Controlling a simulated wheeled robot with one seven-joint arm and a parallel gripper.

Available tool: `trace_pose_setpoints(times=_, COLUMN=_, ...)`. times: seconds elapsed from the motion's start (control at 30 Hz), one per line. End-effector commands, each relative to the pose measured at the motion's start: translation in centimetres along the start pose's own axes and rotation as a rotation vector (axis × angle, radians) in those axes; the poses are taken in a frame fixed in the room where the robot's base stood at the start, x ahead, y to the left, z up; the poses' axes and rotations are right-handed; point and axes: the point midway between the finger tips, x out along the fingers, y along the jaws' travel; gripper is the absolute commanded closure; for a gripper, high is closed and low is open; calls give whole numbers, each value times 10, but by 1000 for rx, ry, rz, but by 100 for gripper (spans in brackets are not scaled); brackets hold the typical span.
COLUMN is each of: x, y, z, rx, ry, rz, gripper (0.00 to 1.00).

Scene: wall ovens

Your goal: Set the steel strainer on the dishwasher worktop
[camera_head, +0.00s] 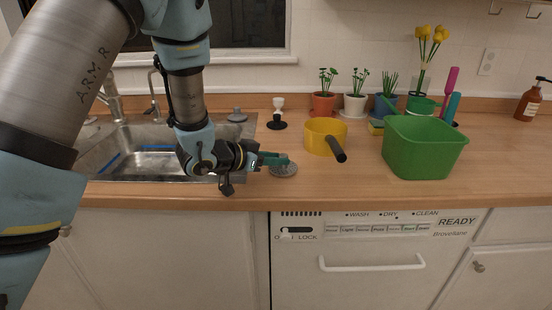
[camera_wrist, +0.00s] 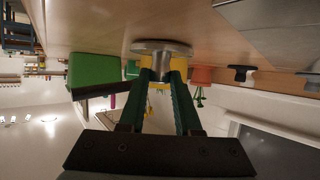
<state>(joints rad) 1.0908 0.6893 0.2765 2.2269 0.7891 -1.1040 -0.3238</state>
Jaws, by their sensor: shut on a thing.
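The steel strainer (camera_head: 284,171) is a small, round, perforated metal disc at the worktop's front left, above the dishwasher (camera_head: 345,245). My gripper (camera_head: 276,160) reaches in from the left and is shut on the strainer. In the wrist view, which is upside down, the strainer (camera_wrist: 162,45) shows its rim against the wood, with my gripper's fingertips (camera_wrist: 160,75) at its middle. It lies flat at or just above the wooden worktop (camera_head: 370,184); I cannot tell if it touches.
Potted plants (camera_head: 323,103) line the back. The sink (camera_head: 150,155) is at left, with a dark-based stopper (camera_head: 277,124) beside it.

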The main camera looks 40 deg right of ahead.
Motion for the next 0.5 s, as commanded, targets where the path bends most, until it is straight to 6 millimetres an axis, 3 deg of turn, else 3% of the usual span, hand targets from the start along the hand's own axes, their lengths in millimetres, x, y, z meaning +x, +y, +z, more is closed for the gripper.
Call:
trace_pose_setpoints(times=0.1, x=2, y=0, z=4, rx=0, ry=0, rz=0, gripper=100)
trace_pose_setpoints(times=0.13, x=1, y=0, z=3, rx=0, ry=0, rz=0, gripper=66)
trace_pose_setpoints(times=0.37, x=1, y=0, z=2, rx=0, ry=0, rz=0, gripper=40)
trace_pose_setpoints(times=0.5, x=1, y=0, z=2, rx=0, ry=0, rz=0, gripper=38)
